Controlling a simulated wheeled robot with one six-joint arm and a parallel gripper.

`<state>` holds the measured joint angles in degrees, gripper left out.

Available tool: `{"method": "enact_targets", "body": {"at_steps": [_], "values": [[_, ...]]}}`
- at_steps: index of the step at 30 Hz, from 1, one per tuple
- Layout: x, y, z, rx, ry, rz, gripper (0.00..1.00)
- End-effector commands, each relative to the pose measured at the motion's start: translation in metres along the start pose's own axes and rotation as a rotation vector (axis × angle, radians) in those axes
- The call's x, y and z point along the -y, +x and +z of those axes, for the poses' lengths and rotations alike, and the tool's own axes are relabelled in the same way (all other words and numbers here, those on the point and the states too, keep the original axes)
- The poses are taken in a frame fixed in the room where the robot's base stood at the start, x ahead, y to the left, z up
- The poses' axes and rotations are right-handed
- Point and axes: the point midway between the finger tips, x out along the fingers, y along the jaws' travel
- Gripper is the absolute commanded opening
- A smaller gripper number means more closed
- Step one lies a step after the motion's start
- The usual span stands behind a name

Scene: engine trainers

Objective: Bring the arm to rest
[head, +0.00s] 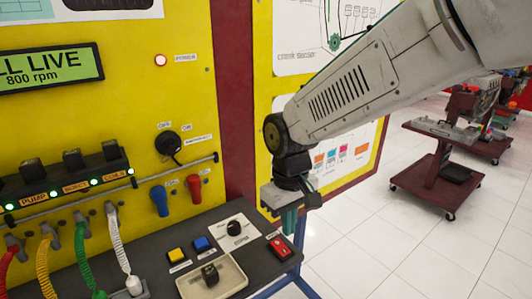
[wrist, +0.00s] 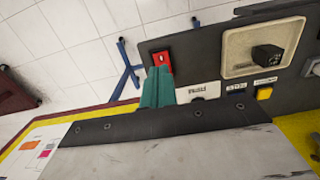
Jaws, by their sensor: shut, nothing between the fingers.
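My arm reaches in from the upper right in the head view. My gripper (head: 289,222) points down beside the right end of the dark console ledge. Its teal fingers are together and hold nothing. In the wrist view the shut fingers (wrist: 158,85) appear just in front of the red rocker switch (wrist: 161,60). The same red switch (head: 280,247) shows in the head view below and left of the fingers. I cannot tell the exact gap between the fingers and the console.
The console ledge (head: 180,283) carries a black knob (head: 235,228), a yellow button (head: 178,255), a blue button (head: 202,244) and a beige tray (head: 228,286). The yellow panel (head: 120,170) rises behind, with coloured coiled cables. Tiled floor at right is open, before a red cart (head: 436,180).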

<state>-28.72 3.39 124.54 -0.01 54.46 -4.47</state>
Motion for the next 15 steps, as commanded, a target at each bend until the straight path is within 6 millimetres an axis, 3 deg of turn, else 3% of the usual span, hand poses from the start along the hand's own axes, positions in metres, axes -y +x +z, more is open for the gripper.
{"method": "enact_targets", "body": {"at_steps": [2, 15], "values": [[0.000, 0.001, 0.025, 0.046, 0.017, -0.003, 0.00], [-0.050, -0.055, 0.191, 0.022, 0.336, -0.013, 0.00]]}}
